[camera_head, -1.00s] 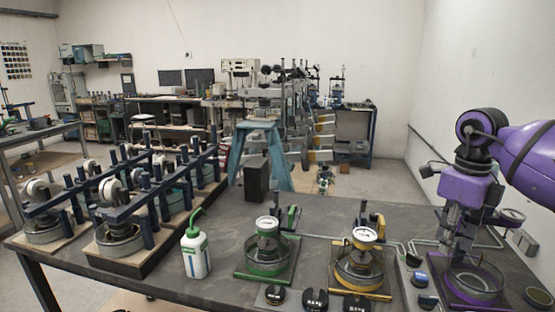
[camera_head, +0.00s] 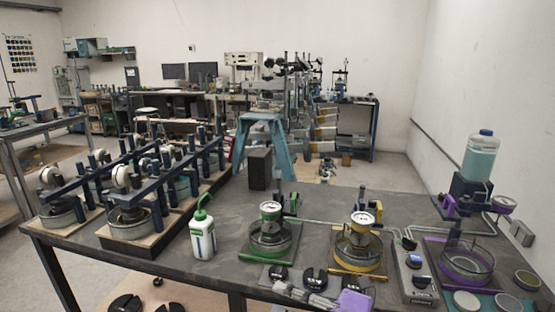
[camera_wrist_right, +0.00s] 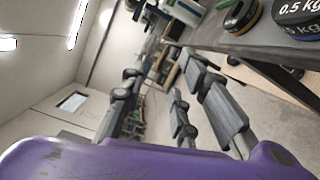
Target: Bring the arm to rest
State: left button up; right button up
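My right gripper (camera_head: 308,292) shows at the bottom of the head view, with its purple body (camera_head: 355,300) at the frame's lower edge. It is low by the front edge of the workbench (camera_head: 330,200). In the right wrist view its grey fingers (camera_wrist_right: 160,75) stand apart with nothing between them, so it is open and empty. The rest of the right arm is out of the head view. My left gripper is in neither view.
A bottle of pale liquid (camera_head: 481,155) stands on the dark holder above the purple ring device (camera_head: 465,263). Green (camera_head: 270,235) and yellow (camera_head: 359,242) devices and a white wash bottle (camera_head: 203,235) stand nearby. Black weights (camera_head: 315,280) lie close to the gripper.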

jog(key=s+d+f+m+t+h, duration=0.1)
jog(key=d+f+m+t+h, duration=0.4)
jog(key=m, duration=0.4)
jog(key=s+d+f+m+t+h, duration=0.2)
jog(key=d+f+m+t+h, duration=0.1)
jog(key=d+m+h, duration=0.4)
jog(key=s+d+f+m+g+h, duration=0.5)
jog(key=s+d+f+m, duration=0.45)
jog(key=s+f, duration=0.2)
jog(key=s+f+m+g, duration=0.35)
jog(key=s+g, duration=0.25)
jog(key=s, duration=1)
jog(key=s+f+m+g, duration=0.2)
jog(key=s+m+g, duration=0.3)
jog(key=s, duration=1.1)
pick_arm(q)
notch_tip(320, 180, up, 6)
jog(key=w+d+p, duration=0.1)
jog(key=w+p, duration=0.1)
jog(key=p, duration=0.4)
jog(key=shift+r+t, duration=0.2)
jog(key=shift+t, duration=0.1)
pick_arm(e)
jog(key=w+a+f+n+t+y, duration=0.1)
jog(key=w+a+f+t, duration=0.2)
jog(key=w+t, duration=0.5)
jog(key=shift+w+a+y, duration=0.3)
jog(key=shift+w+a, duration=0.3)
jog(key=shift+w, duration=2.1)
